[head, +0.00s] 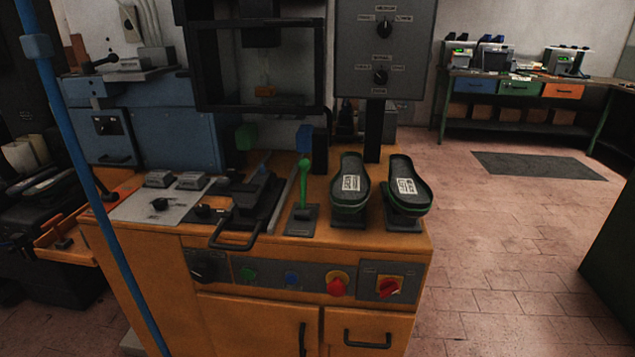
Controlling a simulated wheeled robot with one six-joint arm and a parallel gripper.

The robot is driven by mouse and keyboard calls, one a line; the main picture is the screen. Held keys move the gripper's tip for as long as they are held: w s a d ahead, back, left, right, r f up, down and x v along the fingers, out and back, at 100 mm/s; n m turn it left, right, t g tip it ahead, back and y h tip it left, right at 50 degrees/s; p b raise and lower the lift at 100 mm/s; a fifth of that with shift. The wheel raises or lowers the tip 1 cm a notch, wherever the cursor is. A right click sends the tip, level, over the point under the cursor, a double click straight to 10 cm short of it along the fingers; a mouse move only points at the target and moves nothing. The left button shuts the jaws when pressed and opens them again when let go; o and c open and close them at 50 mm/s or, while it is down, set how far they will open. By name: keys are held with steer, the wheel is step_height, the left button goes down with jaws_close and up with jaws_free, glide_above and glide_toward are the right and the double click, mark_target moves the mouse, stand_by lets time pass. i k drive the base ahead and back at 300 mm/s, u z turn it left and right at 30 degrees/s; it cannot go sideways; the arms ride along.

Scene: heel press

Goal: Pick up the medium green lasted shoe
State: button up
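Two dark green lasted shoes stand sole up on small dark stands at the right end of the orange machine's top in the head view. The left shoe (349,186) and the right shoe (405,188) look alike, each with a black sole and a white label. The label print is too small to read, so I cannot tell which is the medium one. The shoes are beside each other with a narrow gap. My gripper is not in view.
The orange machine (262,323) has a green-handled lever (304,181) left of the shoes and a grey control box (385,50) on a post behind them. A blue pole (75,150) crosses the left side. Floor (490,230) on the right is clear; a workbench (530,76) stands at the back.

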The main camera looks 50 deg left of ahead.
mark_target(349, 189)
steer(key=u, duration=0.85)
steer(key=i, duration=0.75)
steer(key=u, duration=0.85)
